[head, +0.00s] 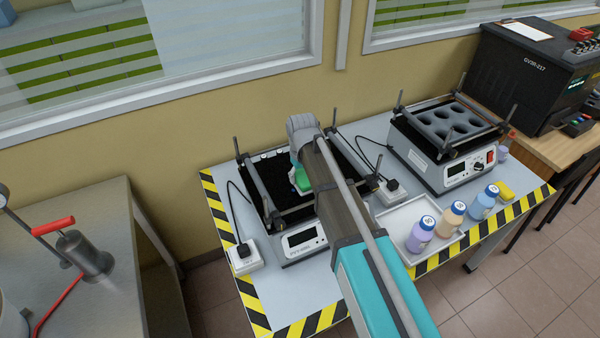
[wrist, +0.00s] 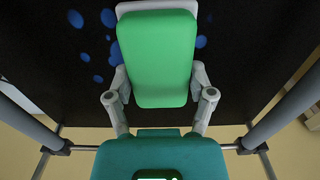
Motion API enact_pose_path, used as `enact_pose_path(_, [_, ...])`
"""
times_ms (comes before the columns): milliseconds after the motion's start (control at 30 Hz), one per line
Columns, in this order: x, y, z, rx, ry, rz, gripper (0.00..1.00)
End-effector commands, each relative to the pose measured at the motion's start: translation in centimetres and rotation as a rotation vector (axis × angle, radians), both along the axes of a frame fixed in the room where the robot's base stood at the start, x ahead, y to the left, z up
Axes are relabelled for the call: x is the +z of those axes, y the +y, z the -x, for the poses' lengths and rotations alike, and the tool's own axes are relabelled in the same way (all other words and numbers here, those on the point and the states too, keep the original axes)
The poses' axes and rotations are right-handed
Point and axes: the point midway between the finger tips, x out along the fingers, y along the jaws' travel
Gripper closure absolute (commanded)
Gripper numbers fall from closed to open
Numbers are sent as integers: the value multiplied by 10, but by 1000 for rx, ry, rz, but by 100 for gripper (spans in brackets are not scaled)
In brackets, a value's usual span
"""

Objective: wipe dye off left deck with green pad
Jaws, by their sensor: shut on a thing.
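My gripper (wrist: 160,95) is shut on the green pad (wrist: 155,58), gripping it from both sides. In the head view the pad (head: 302,178) shows as a small green patch beside my arm, over the left deck. The left deck (head: 262,168) is a black surface inside a frame of grey bars. In the wrist view the black deck (wrist: 235,75) carries several blue dye spots (wrist: 75,18), left of the pad and at its upper right. Part of the deck is hidden behind the pad. I cannot tell whether the pad touches the deck.
Upright posts and bars (head: 237,146) frame the left deck. A second shaker (head: 440,135) with round holes stands to the right. A white tray (head: 395,222) and several bottles (head: 452,215) stand at the table's front right.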

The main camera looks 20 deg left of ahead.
Motion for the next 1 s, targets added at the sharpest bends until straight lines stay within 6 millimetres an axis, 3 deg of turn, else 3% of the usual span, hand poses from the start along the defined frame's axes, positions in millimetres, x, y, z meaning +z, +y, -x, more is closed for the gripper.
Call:
enact_pose_path(467, [0, -3, 3, 0, 0, 0, 68])
enact_pose_path(1000, [-3, -27, 24, 0, 0, 0, 68])
